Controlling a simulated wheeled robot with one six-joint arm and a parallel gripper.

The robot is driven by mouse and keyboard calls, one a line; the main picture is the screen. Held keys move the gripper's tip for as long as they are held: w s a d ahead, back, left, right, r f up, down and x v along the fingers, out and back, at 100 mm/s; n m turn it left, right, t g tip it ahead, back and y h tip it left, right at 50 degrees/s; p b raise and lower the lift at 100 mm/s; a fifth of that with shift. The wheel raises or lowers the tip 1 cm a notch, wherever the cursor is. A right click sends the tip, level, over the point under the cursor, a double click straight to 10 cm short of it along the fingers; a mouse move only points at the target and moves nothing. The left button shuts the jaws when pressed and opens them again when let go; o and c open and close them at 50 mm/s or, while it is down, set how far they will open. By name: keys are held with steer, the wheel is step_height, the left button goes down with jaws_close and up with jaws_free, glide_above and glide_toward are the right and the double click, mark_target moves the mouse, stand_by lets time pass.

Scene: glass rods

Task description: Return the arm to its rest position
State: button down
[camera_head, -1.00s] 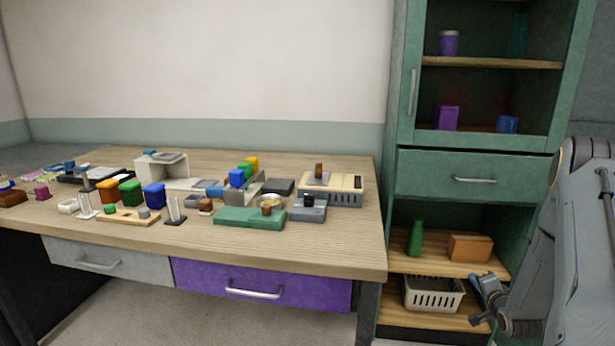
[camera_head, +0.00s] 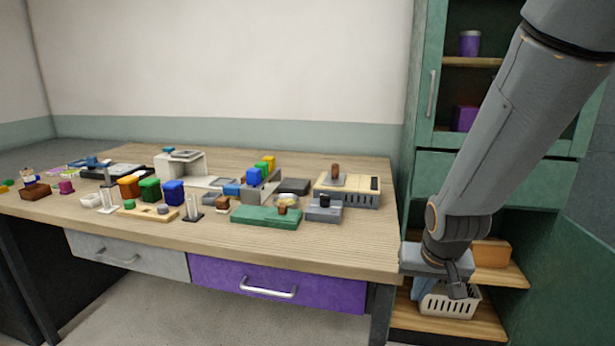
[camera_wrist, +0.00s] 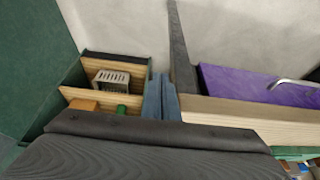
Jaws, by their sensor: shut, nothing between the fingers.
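My gripper (camera_head: 421,290) hangs at the right end of the workbench (camera_head: 345,252), in front of the green cabinet's lower shelves. In the head view my arm reaches down to it from the top right. In the wrist view its two blue-grey fingers (camera_wrist: 161,80) lie side by side, shut with nothing between them. They point down past the bench's right edge, beside the open shelves. The gripper appears clear of the bench and shelves, though the exact gap to the bench edge is hard to tell.
A white basket (camera_head: 450,302) and an orange box (camera_head: 491,254) stand on the shelves close behind the gripper. A green object (camera_wrist: 122,111) shows in the wrist view. Colored blocks, a green tray (camera_head: 265,217) and small devices crowd the benchtop. The purple drawer (camera_head: 225,274) is shut.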

steer(key=s+a+r+n+g, duration=0.1)
steer(key=s+a+n+g, duration=0.15)
steer(key=s+a, duration=0.45)
steer(key=s+a+f+n+g+y+b, duration=0.1)
steer(key=s+a+f+n+b, duration=0.25)
steer(key=a+f+b, duration=1.05)
steer(key=s+a+f+n+g+y+b, duration=0.1)
steer(key=s+a+f+n+b, duration=0.3)
steer(key=f+b, duration=1.05)
steer(key=d+r+m+p, duration=0.2)
steer(key=d+r+p, duration=0.4)
steer(key=r+p, duration=0.5)
steer(key=d+r+m+h+p, duration=0.1)
steer(key=d+r+m+p, duration=0.2)
steer(key=d+r+p, duration=0.4)
steer(key=s+d+r+m+p, duration=0.1)
steer(key=d+r+p, duration=0.6)
steer(key=r+p, duration=0.8)
steer(key=shift+r+m, duration=0.15)
steer(key=shift+m, duration=0.65)
steer(key=shift+d, duration=0.1)
